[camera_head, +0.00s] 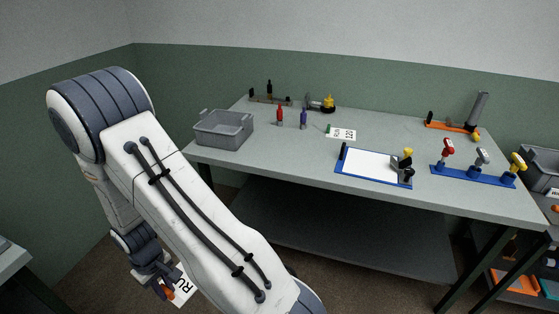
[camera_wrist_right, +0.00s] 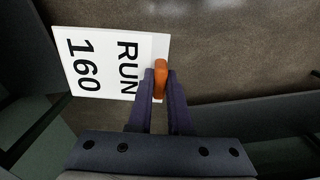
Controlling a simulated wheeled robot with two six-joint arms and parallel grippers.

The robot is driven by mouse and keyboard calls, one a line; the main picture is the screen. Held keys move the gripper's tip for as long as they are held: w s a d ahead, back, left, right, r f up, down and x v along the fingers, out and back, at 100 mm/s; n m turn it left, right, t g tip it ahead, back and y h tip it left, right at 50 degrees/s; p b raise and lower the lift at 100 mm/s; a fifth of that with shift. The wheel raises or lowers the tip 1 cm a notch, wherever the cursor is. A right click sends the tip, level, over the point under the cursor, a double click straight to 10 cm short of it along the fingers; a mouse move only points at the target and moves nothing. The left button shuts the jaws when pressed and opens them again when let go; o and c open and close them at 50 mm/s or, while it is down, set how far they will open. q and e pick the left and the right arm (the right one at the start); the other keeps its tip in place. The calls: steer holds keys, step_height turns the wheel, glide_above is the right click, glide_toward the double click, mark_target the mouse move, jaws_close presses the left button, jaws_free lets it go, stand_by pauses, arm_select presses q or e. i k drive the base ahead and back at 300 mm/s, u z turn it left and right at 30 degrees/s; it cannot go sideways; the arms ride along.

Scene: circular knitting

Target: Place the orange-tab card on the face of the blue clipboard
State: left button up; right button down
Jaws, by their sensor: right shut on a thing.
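My right gripper (camera_head: 163,286) is low at the lower left of the head view, away from the worktable and below the level of its top. In the wrist view my right gripper (camera_wrist_right: 158,90) is shut on the orange tab (camera_wrist_right: 160,77) of a white card (camera_wrist_right: 108,62) printed "RUN 160". The card (camera_head: 185,289) hangs beside the fingers in the head view. The blue clipboard (camera_head: 373,182) lies on the worktable with white paper on its face. A dark clip with a yellow knob (camera_head: 407,154) stands at its right end. My left gripper is not in view.
The worktable (camera_head: 290,155) holds a grey bin (camera_head: 223,130), red (camera_head: 280,116) and blue (camera_head: 303,119) bottles, and a second number card (camera_head: 343,134). A blue rack of knobbed tools (camera_head: 470,177) is right of the clipboard. Bare tabletop lies left of the clipboard.

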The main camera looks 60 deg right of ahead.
mark_target(377, 165)
steer(key=u, duration=0.15)
steer(key=i, duration=0.75)
steer(key=z, duration=2.4)
